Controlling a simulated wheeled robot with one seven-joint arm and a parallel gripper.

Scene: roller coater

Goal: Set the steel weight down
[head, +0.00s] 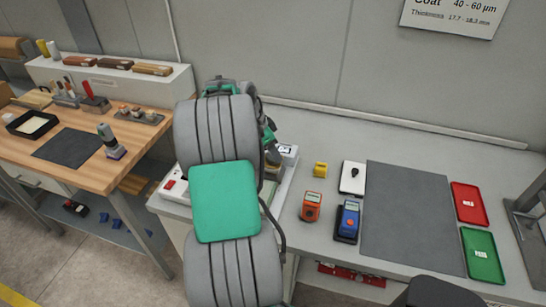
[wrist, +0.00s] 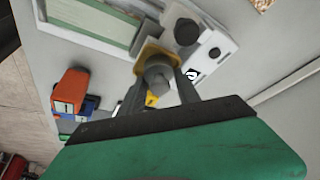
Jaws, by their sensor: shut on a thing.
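The steel weight (wrist: 157,72) is a small grey cylinder with a narrower top, seen in the wrist view. My gripper (wrist: 162,82) is shut on it, with a dark finger on each side. A yellow-orange piece (wrist: 151,51) lies just beyond the weight, by the white device and the tray. I cannot tell whether the weight touches it. In the head view my arm hides most of the gripper and the weight.
A white device (wrist: 212,48) with a dark round knob (wrist: 187,32) is close beside the weight. An orange meter (head: 312,204), a blue meter (head: 348,219) and a yellow block (head: 320,170) stand on the bench. The grey mat (head: 415,220) is clear, with red (head: 469,204) and green trays (head: 482,254) beside it.

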